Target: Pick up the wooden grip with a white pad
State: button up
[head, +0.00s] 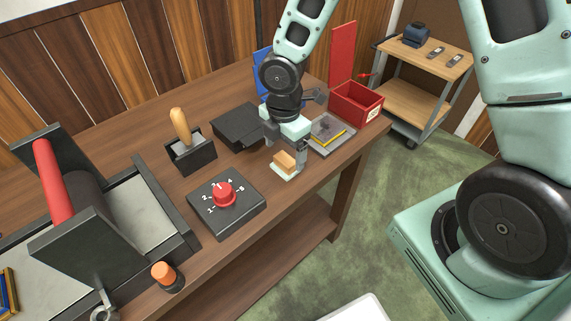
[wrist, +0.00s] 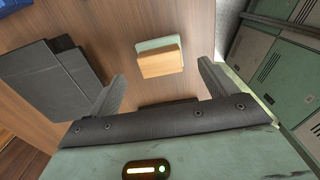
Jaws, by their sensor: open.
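The wooden grip with a white pad (head: 285,161) sits on the wooden bench near its front edge, a light wood block on a pale base. In the wrist view the grip (wrist: 160,62) lies ahead of my fingertips, roughly centred between them, with its pale pad (wrist: 156,43) showing at its far edge. My gripper (head: 286,148) is open and empty, just above and around the grip in the head view. In the wrist view my gripper's two fingers (wrist: 160,82) stand wide apart and do not touch the grip.
A black box with a red dial (head: 223,194) stands to the left. A dark box (head: 238,127) and a wooden-handled tool in a black holder (head: 181,128) are behind. A grey tray with a yellow strip (head: 327,134) and a red open box (head: 356,104) are to the right.

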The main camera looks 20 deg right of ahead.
aim_at(285, 159)
notch_tip(285, 159, down, 4)
jog(key=shift+d+f, duration=0.1)
jog(key=shift+f, duration=0.1)
jog(key=c, duration=1.2)
jog(key=shift+r, duration=0.1)
notch_tip(285, 159, up, 10)
jog(key=shift+p, duration=0.45)
jog(key=shift+o, duration=1)
